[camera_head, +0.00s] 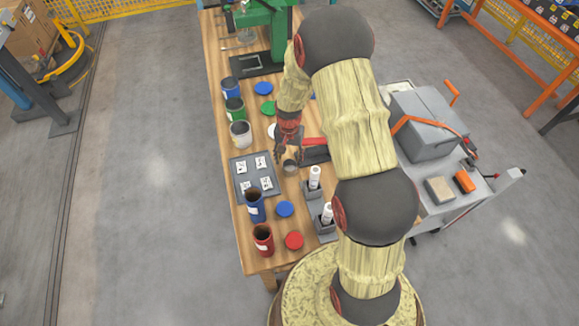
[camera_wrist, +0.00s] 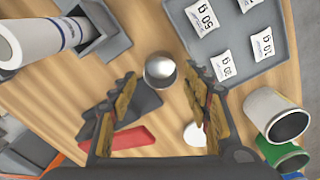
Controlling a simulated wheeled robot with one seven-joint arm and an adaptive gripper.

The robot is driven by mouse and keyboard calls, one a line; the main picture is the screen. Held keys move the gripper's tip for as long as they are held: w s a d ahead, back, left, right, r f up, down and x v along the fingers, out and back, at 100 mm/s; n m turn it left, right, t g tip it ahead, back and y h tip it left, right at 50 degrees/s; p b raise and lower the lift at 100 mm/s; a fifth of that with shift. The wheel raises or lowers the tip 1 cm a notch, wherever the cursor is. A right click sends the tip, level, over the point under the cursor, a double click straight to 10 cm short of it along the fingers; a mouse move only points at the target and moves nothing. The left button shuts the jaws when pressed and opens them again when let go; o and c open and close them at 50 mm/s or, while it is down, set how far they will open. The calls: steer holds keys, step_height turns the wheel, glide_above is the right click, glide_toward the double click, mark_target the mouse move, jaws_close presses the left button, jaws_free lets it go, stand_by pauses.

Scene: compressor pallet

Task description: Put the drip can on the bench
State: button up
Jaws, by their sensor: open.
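A small grey metal can (camera_head: 290,167), which looks like the drip can, appears to stand upright on the wooden bench (camera_head: 256,253). It also shows in the wrist view as a round, shiny cup (camera_wrist: 160,69). My gripper (camera_head: 288,155) is low over the bench, close to this can. In the wrist view my gripper (camera_wrist: 158,78) is open, with a finger on each side and the can at the gap between the tips. Neither finger visibly touches it. The can's lower side is mostly hidden by the downward view.
A grey tray with labelled white packets (camera_head: 240,190) lies left of the can. Open blue, green, white and red tins line the bench's left edge, with lids beside them. Two white cylinders in grey holders (camera_head: 314,178) stand close on the right. A grey cart (camera_head: 455,207) adjoins the right side.

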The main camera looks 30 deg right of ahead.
mark_target(289, 168)
steer(key=shift+w+f+b, duration=0.1)
steer(key=shift+f+b, duration=0.2)
steer(key=shift+f, duration=3.7)
steer(key=shift+c, duration=1.3)
steer(key=c, duration=0.7)
steer(key=shift+c, duration=0.2)
steer(key=shift+r, duration=0.1)
